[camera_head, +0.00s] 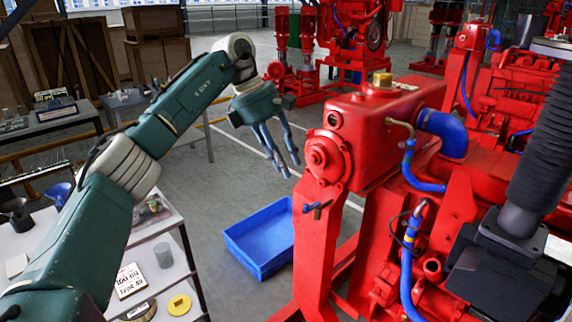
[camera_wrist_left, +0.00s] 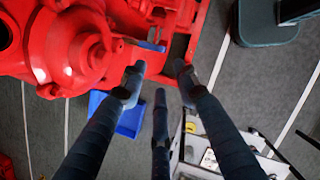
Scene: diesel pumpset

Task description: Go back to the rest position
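My left gripper (camera_head: 275,140) hangs over the open floor beside the red diesel pumpset (camera_head: 385,120), its fingers pointing down and slightly right. In the left wrist view its three dark fingers (camera_wrist_left: 160,82) are spread apart with nothing between them. The gripper is apart from the red engine, which fills the upper left of the wrist view (camera_wrist_left: 90,45). My right gripper does not show in either view.
A blue crate (camera_head: 262,243) lies on the floor below. A white shelf cart (camera_head: 165,255) with small parts stands at lower left, under my left arm. A black ribbed column (camera_head: 540,130) stands at right.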

